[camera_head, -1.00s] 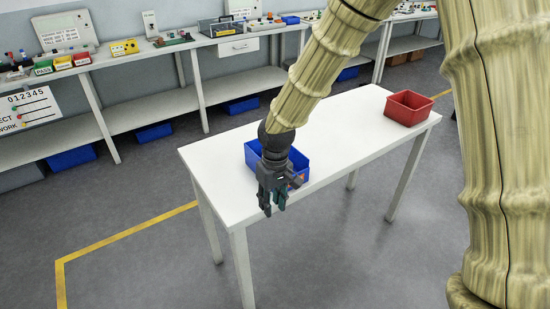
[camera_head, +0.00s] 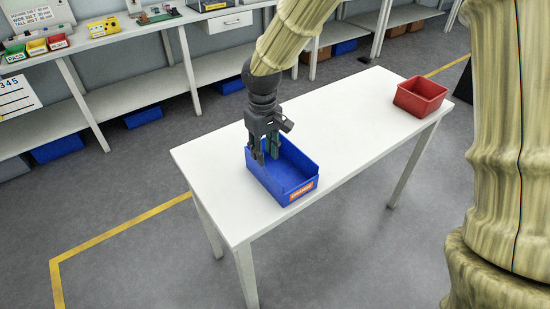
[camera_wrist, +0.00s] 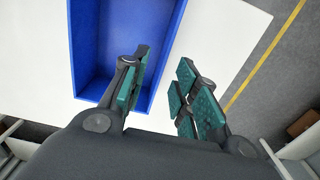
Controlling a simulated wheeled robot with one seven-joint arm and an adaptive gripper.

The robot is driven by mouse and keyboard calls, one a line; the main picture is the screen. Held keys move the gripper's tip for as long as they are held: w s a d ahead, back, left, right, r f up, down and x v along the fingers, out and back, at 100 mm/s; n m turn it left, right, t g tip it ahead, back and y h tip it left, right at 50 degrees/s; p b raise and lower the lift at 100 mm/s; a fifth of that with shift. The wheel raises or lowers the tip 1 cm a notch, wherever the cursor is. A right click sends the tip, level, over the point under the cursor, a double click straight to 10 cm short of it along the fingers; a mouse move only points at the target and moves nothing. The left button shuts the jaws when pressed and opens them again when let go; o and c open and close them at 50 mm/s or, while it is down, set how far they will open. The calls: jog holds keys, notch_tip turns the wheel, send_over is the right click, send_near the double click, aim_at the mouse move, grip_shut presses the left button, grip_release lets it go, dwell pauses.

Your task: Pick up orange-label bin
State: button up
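The blue bin (camera_head: 268,181) with an orange label (camera_head: 302,190) on its front stands upright on the white table. It looks empty inside. My gripper (camera_head: 266,151) is over the bin's back left part, pointing down, with its fingers apart. In the wrist view, the bin (camera_wrist: 122,35) shows its inside, and one finger of my gripper (camera_wrist: 162,92) overlaps the bin at its wall while the other is over the white table outside. A bin wall lies between the fingers in this view. I cannot tell whether either finger touches it.
A red bin (camera_head: 420,96) stands at the table's far right corner. The white table (camera_head: 345,130) is bare between the two bins. A workbench (camera_head: 130,38) with small coloured bins runs along the back, with blue bins (camera_head: 143,117) under it.

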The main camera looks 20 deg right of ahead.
send_over(263, 184)
jog(key=f, duration=0.5)
jog(key=shift+w+d+f, duration=0.1)
jog(key=shift+w+d, duration=0.2)
jog(key=shift+d, duration=0.1)
jog(key=shift+s+a+f+p, duration=0.15)
jog(key=shift+s+f+p, duration=0.05)
jog(key=shift+f+p, duration=0.15)
jog(key=f, duration=0.3)
jog(key=shift+w+a+p, duration=0.2)
jog(key=shift+p, duration=0.15)
jog(key=shift+f, duration=0.75)
grip_shut()
